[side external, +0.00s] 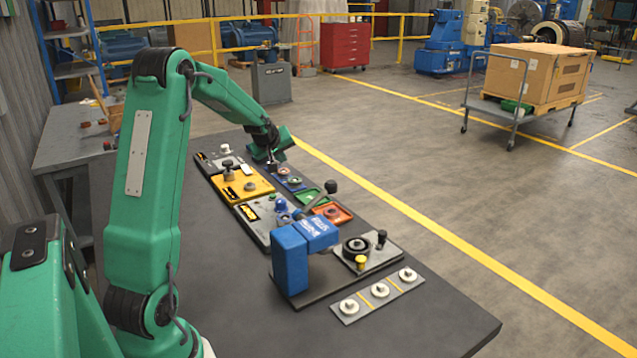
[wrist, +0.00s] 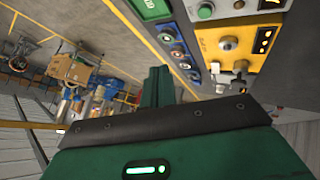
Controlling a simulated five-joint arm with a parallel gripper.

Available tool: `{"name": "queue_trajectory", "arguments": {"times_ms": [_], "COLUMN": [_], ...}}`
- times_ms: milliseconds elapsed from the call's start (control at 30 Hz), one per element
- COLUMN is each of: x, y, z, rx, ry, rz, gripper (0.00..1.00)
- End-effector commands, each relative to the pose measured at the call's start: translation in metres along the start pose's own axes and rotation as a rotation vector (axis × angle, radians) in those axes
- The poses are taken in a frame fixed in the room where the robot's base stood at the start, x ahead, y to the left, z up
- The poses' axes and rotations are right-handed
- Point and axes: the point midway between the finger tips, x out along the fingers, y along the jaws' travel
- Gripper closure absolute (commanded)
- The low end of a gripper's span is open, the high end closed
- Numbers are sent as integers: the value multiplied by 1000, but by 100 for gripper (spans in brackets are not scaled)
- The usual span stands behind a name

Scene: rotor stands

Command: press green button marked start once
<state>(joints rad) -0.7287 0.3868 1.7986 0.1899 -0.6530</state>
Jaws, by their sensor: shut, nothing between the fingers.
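My gripper (side external: 272,167) is shut and empty, and its tip is over the far end of the row of panels, near a dark blue panel (side external: 289,178) with round buttons. In the wrist view the shut fingers (wrist: 157,80) point up, to the left of the yellow panel. A round green button (wrist: 205,12) sits on a pale panel at the top of the wrist view, apart from the fingers. I cannot read a start mark on either.
A yellow panel (side external: 236,190) with knobs lies left of my gripper. The table's near part (side external: 420,325) is clear.

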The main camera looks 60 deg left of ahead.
Motion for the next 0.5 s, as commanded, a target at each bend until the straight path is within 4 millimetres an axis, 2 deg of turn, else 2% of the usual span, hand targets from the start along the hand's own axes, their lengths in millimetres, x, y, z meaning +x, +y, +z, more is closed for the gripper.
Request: {"name": "queue_trajectory", "arguments": {"times_ms": [33, 200, 500], "x": [11, 33, 45], "y": [-9, -29, -41], "z": [-7, -22, -32], "rx": [-27, -96, -134], "ry": [11, 42, 62], "rz": [-8, -20, -25], "gripper": [100, 100, 100]}}
